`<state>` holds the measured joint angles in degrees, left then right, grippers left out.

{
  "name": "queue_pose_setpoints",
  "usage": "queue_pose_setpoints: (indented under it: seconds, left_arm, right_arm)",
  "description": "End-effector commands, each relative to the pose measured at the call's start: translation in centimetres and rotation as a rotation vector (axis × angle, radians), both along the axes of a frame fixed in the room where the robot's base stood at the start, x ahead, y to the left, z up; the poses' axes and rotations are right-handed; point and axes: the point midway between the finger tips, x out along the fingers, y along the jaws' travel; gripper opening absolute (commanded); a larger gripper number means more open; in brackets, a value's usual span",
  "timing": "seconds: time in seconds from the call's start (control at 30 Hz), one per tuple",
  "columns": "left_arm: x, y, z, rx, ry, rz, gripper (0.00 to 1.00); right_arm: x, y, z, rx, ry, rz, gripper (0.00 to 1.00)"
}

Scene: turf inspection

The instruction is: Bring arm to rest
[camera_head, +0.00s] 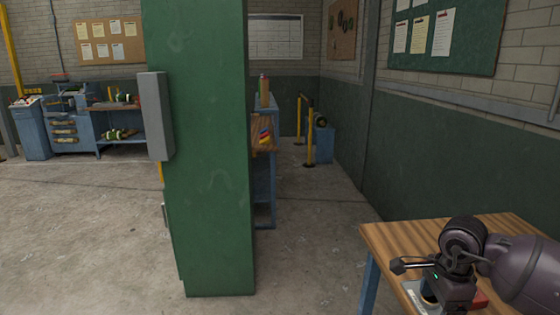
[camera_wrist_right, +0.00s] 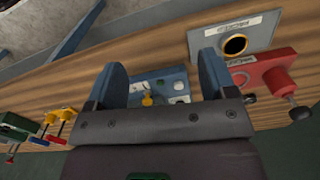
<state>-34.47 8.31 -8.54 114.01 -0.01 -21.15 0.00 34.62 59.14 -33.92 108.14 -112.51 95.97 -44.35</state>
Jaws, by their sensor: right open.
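My right arm (camera_head: 520,270) reaches in from the right edge, low over a wooden-topped table (camera_head: 385,240). In the right wrist view my right gripper (camera_wrist_right: 160,72) is open, its two fingers wide apart above the same kind of wooden top (camera_wrist_right: 70,85). A blue-grey block (camera_wrist_right: 175,86) with holes and a yellow knob shows between and beyond the fingers. No thing is held. Whether the fingers touch the block cannot be told. My left gripper is not in view.
Near the right finger are a grey labelled plate (camera_wrist_right: 220,45) with a round hole and a red block (camera_wrist_right: 268,72) with black knobs. Small clamps (camera_wrist_right: 62,120) lie at left.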

Motion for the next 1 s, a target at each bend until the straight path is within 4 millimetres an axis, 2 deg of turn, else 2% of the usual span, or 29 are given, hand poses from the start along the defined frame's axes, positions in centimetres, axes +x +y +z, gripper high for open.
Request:
queue_pose_setpoints:
  seconds: [0.27,0.47,0.63,0.73,0.83,0.9,1.0]
  left_arm:
    - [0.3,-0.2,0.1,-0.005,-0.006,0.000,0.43]
    - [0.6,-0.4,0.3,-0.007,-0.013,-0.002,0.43]
    - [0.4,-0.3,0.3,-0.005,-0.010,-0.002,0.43]
    - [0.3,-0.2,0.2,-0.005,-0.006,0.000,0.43]
    - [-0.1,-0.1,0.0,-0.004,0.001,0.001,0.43]
    - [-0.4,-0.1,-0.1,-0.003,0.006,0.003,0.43]
    - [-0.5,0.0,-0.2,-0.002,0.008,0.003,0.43]
  right_arm:
    - [1.6,5.5,1.4,0.355,-0.076,-0.154,0.77]
    - [2.6,11.6,5.6,0.779,-0.050,-0.321,0.77]
    - [2.8,15.9,9.4,1.191,0.085,-0.541,0.77]
    - [3.1,17.1,11.1,1.426,0.207,-0.712,0.77]
    - [3.6,17.2,12.2,1.646,0.359,-0.917,0.77]
    - [4.1,16.6,12.3,1.790,0.479,-1.082,0.77]
    - [4.8,15.0,11.1,1.967,0.669,-1.354,0.77]
